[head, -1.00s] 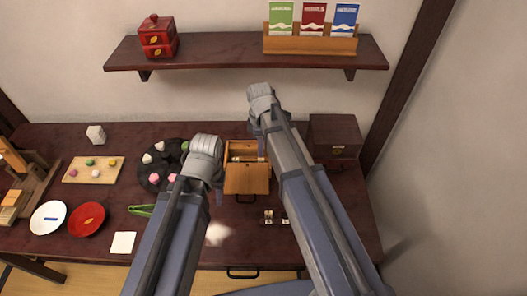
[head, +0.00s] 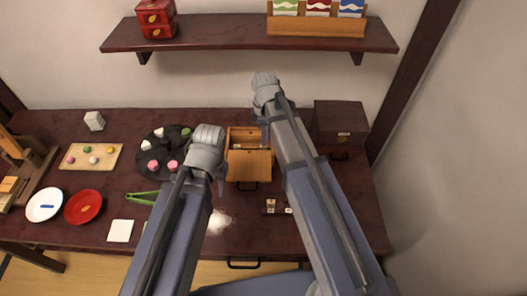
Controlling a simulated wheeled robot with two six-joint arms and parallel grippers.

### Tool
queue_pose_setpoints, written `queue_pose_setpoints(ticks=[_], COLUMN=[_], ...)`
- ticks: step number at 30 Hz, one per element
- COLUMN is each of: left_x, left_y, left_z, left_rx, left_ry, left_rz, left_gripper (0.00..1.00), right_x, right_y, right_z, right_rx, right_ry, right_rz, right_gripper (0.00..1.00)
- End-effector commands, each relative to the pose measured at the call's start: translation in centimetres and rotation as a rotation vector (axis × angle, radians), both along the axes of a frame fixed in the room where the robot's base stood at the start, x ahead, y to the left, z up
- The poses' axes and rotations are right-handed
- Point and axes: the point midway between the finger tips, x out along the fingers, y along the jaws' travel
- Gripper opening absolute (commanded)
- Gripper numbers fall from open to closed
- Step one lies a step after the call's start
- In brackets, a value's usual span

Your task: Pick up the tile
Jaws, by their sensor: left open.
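Small pale tiles (head: 271,203) sit at a small dark holder (head: 268,211) on the table, right of the middle near the front; they are too small to read. A flat white square (head: 120,231) lies at the front left; I cannot tell whether it is a tile. My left gripper (head: 221,186) hangs below its wrist, left of the wooden box and the small tiles, open, with nothing visible in it. My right gripper (head: 265,132) is mostly hidden by its own arm, over the back right of the wooden box.
An open wooden box (head: 249,165) stands between my arms. A dark round tray (head: 150,160) with sweets, green tongs (head: 142,198), a red plate (head: 83,207) and a white plate (head: 44,205) lie left. A dark chest (head: 340,122) stands back right. A shelf (head: 230,36) hangs above.

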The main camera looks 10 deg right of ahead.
Motion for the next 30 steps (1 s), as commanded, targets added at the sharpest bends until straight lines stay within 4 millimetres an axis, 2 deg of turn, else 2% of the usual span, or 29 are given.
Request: queue_pose_setpoints(ticks=[1, 9, 18, 27, 30], left_x=[0.0, 0.0, 0.0, 0.0, 0.0], left_y=[0.0, 0.0, 0.0, 0.0, 0.0], left_z=[-1.1, -4.2, -4.2, -4.2, -4.2], left_rx=[0.0, 0.0, 0.0, 0.0, 0.0], left_ry=[0.0, 0.0, 0.0, 0.0, 0.0], left_rz=[0.0, -0.001, -0.001, 0.0, 0.0], left_gripper=[0.41, 0.41, 0.41, 0.41, 0.41], right_x=[0.0, 0.0, 0.0, 0.0, 0.0], right_y=[0.1, 0.3, 0.3, 0.3, 0.3], right_z=[-1.1, -4.2, -4.2, -4.2, -4.2], right_rx=[0.0, 0.0, 0.0, 0.0, 0.0], right_ry=[0.0, 0.0, 0.0, 0.0, 0.0], right_rz=[0.0, 0.0, 0.0, 0.0, 0.0], right_gripper=[0.33, 0.33, 0.33, 0.0, 0.0])
